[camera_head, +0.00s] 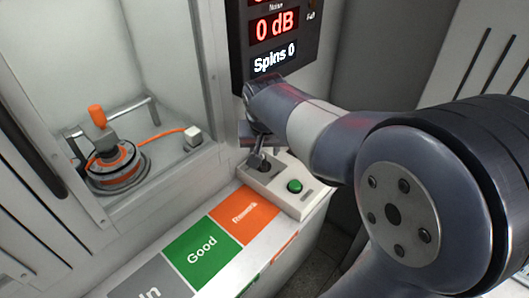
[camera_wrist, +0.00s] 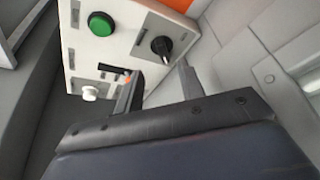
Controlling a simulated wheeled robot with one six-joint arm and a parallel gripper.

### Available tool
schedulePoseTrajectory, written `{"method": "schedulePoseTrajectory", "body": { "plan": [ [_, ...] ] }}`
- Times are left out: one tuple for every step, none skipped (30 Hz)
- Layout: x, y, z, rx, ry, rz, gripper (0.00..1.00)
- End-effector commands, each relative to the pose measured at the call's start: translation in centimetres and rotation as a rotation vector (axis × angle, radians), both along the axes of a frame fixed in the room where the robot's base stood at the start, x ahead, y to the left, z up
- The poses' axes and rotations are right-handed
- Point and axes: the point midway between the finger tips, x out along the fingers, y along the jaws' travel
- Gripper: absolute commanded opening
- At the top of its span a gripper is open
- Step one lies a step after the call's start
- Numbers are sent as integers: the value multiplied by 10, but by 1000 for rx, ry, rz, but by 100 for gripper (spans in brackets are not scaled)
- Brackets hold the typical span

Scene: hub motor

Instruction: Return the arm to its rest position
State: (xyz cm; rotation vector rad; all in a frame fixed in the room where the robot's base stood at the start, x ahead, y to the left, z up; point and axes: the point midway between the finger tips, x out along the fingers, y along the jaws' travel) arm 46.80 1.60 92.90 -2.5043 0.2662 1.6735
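My arm (camera_head: 315,130) reaches from the lower right of the head view to the control box (camera_head: 290,205). My gripper (camera_head: 260,158) is over the far end of that box, below the display. In the wrist view my gripper's two fingers (camera_wrist: 160,85) stand apart with nothing visible between them. Beyond them is the control box, with a green button (camera_wrist: 101,23), a black knob (camera_wrist: 161,45) and a white knob (camera_wrist: 90,93). Whether a fingertip touches the box I cannot tell.
A hub motor (camera_head: 118,168) with an orange top sits in the booth at left, with an orange cable. A display (camera_head: 275,35) reads 0 dB and Spins 0. The counter has a grey area, a green Good area (camera_head: 203,246) and an orange Rework area (camera_head: 245,213), all bare.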

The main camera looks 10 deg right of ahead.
Motion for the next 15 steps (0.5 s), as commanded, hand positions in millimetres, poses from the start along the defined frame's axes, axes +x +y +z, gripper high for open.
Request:
{"method": "schedulePoseTrajectory", "body": {
  "plan": [
    [-1,0,2,0,0,0,37],
    [-1,0,2,0,0,0,37],
    [-1,0,3,0,1,0,37],
    [-1,0,3,0,1,0,37],
    [-1,0,2,0,1,0,37],
    [-1,0,2,0,1,0,37],
    [-1,0,2,0,0,0,37],
    [-1,0,2,0,0,0,37],
    [-1,0,2,0,0,0,37],
    [-1,0,2,0,0,0,37],
    [-1,0,2,0,1,0,37],
    [0,0,0,0,1,0,37],
    [0,0,-1,-1,1,0,37],
    [1,0,-3,-1,1,0,37],
    [2,-1,-7,-1,1,0,37]
  ]
}}
